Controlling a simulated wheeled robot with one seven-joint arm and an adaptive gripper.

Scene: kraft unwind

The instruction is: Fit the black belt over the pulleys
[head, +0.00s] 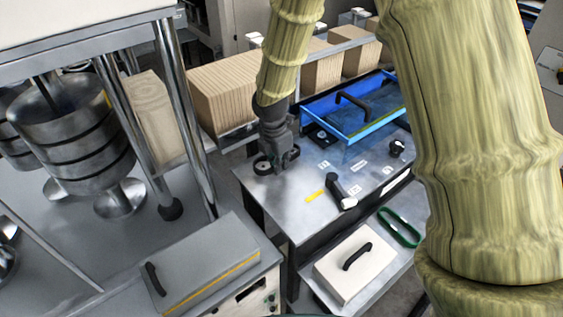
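My gripper (278,163) is low over the left end of a grey metal table top (290,208). Its fingers are small and dark here, so I cannot tell whether they are open or shut, or hold anything. A small round dark part with a pale centre (262,167) sits beside the fingertips, perhaps a pulley. Another small dark round part (321,136) is near the blue tray, and a black knob (397,148) stands at the table's right. I cannot make out a black belt with certainty. A green belt loop (400,228) lies on the lower shelf.
A blue tray (375,128) with a black handle is at the table's back. A black crank handle (341,191) stands near a yellow mark. A white box (345,266) is on the lower shelf. Kraft-brown stacks (225,90) stand behind; steel rollers (75,120) are left.

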